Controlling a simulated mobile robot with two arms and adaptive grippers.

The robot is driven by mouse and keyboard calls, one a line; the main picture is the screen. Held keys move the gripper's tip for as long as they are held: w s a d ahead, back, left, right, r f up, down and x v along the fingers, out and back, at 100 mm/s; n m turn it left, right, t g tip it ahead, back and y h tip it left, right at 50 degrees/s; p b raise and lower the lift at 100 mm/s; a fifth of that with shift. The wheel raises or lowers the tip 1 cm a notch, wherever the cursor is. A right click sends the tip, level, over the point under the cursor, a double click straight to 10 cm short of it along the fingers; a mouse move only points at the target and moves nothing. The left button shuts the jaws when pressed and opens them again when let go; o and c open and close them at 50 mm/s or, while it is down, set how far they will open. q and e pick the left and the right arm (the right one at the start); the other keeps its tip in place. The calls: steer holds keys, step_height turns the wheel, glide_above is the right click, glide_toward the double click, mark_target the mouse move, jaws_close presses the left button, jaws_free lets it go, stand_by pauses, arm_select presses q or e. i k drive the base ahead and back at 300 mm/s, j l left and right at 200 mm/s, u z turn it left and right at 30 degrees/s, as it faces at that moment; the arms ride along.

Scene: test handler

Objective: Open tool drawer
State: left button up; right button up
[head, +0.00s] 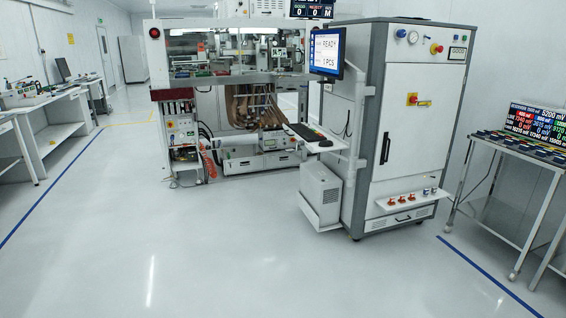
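A low drawer-like front (385,225) with a small dark handle (402,218) is at the bottom of the tall grey-and-white cabinet (418,125), right of centre in the head view. It looks shut, flush with the cabinet. I cannot tell for sure that it is the tool drawer. A shelf (390,208) with several small red and blue fittings juts out just above it. Neither of my grippers is in view.
A test machine (235,100) stands left of the cabinet. A keyboard shelf (335,143) and a white computer case (321,190) stick out at the cabinet's left side. A metal table (515,150) stands at right, workbenches (45,130) at left. The floor in front is clear.

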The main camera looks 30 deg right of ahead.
mark_target(280, 155)
steer(key=i+j+z, duration=0.1)
steer(key=i+z, duration=0.35)
steer(key=i, duration=1.9)
steer(key=i+j+z, duration=0.15)
steer(key=i, duration=1.65)
steer(key=i+l+z, duration=0.1)
steer(key=i+z, duration=0.2)
steer(key=i, duration=0.6)
steer(key=i+j+z, duration=0.1)
steer(key=i+z, duration=0.15)
steer(key=i, duration=0.65)
steer(key=i+z, duration=0.1)
steer(key=i, duration=0.5)
steer(key=i+j+z, duration=0.1)
steer(key=i, duration=0.5)
steer(key=i+j, duration=0.2)
steer(key=i, duration=0.4)
steer(key=z, duration=0.05)
